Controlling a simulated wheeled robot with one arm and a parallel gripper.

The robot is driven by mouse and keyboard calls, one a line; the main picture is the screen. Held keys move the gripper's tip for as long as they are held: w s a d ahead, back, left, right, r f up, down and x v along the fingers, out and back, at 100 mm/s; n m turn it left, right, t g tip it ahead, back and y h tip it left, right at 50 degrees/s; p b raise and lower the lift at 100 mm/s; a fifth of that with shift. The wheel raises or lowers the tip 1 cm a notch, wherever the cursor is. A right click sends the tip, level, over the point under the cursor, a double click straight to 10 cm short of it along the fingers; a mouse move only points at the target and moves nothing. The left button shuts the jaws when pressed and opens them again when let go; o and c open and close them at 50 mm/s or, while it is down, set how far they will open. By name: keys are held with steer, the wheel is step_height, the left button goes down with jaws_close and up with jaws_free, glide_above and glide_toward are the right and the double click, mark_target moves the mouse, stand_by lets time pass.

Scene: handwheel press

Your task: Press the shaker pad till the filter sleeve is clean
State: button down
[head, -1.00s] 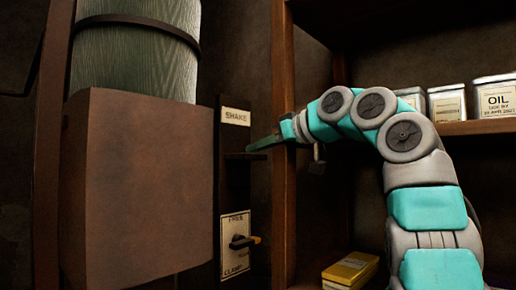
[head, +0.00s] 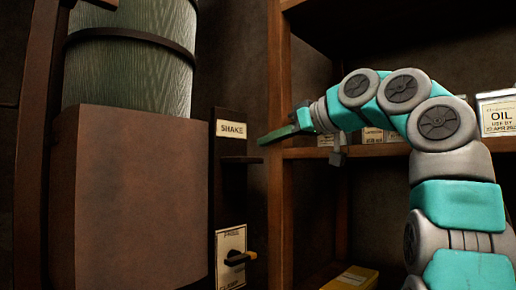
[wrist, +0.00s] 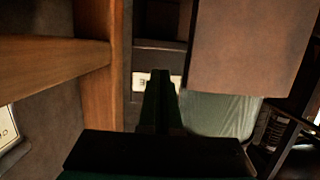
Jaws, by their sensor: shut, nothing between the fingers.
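The filter sleeve (head: 130,72) is a green, ribbed upright cylinder above a brown housing, with dark bands around it. Pale grey-green streaks show on it; how clean it is I cannot tell. The shaker pad appears to be the dark ledge (head: 241,160) under the SHAKE label (head: 230,129). My gripper (head: 262,141) is shut and empty, its tips just right of and slightly above the pad, apparently apart from it. In the wrist view, the dark fingers (wrist: 160,78) point toward the panel and partly cover the label.
A brown housing (head: 140,200) stands left of the panel. A lever with an orange tip (head: 243,258) sits on a plate below the pad. A wooden shelf post (head: 280,215) is close right of the panel.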

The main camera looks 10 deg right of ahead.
steer(key=v, duration=0.5)
stand_by(0.7)
steer(key=w+a+f+m+g+h, duration=0.1)
steer(key=w+a+f+m+g, duration=0.1)
steer(key=f, duration=0.4)
steer(key=w+a+f+m+g, duration=0.1)
steer(key=a+f+m, duration=0.15)
steer(key=f, duration=0.35)
steer(key=s+a+f+m+g+h, duration=0.1)
steer(key=s+a+f+g+h, duration=0.3)
steer(key=f, duration=0.8)
steer(key=s+a+f+m+g+y, duration=0.15)
steer(key=s+f, duration=0.45)
steer(key=f, duration=0.7)
steer(key=s+d+f+g+h, duration=0.2)
steer(key=s+d+f, duration=0.1)
steer(key=s+f, duration=0.8)
steer(key=s+d+f+g+h, duration=0.3)
steer(key=s+f, duration=0.9)
steer(key=s, duration=0.2)
steer(key=shift+s+d, duration=0.15)
steer(key=shift+s, duration=0.25)
